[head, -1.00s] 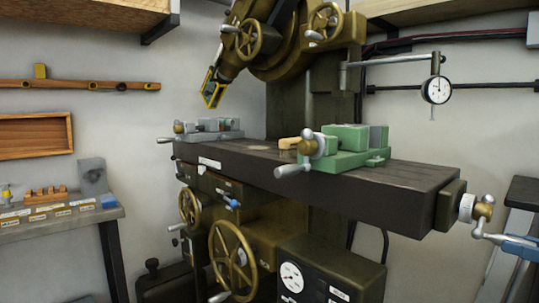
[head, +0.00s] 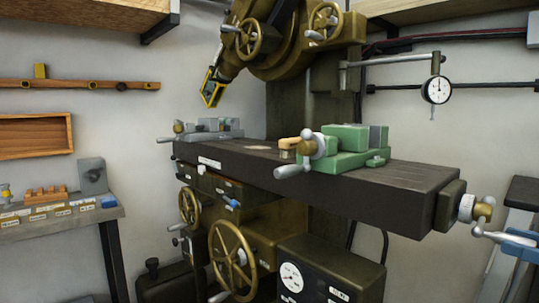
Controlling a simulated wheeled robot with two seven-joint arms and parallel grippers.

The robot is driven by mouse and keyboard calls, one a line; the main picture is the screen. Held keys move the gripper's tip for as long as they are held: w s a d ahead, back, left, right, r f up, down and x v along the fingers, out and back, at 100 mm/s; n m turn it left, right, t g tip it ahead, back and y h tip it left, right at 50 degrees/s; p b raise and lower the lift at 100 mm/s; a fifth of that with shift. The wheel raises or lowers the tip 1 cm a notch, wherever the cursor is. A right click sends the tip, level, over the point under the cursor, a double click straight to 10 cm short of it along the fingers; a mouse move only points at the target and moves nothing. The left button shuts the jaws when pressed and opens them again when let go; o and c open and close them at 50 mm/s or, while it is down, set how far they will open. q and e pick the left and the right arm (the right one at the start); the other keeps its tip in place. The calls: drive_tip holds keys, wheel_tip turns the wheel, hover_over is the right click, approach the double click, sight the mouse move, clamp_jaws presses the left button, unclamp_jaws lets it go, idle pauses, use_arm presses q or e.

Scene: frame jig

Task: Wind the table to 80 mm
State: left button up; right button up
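The long dark machine table (head: 400,190) runs across the middle of the head view. A crank with a brass hub (head: 483,209) and a pale handle (head: 489,233) sits at its right end, beside a silver collar (head: 466,207). Any scale reading on the table is too small to read. My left gripper is not in view.
A green vise (head: 345,150) and a grey vise (head: 210,131) stand on the table. A dial indicator (head: 437,90) hangs above its right part. Brass handwheels (head: 232,257) are below the table. A bench (head: 60,225) with small parts stands at left.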

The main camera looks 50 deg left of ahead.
use_arm(q)
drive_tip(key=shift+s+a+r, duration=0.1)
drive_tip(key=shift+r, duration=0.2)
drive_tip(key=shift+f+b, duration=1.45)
drive_tip(key=shift+b, duration=0.05)
use_arm(e)
drive_tip(key=d, duration=0.7)
drive_tip(key=shift+d, duration=0.25)
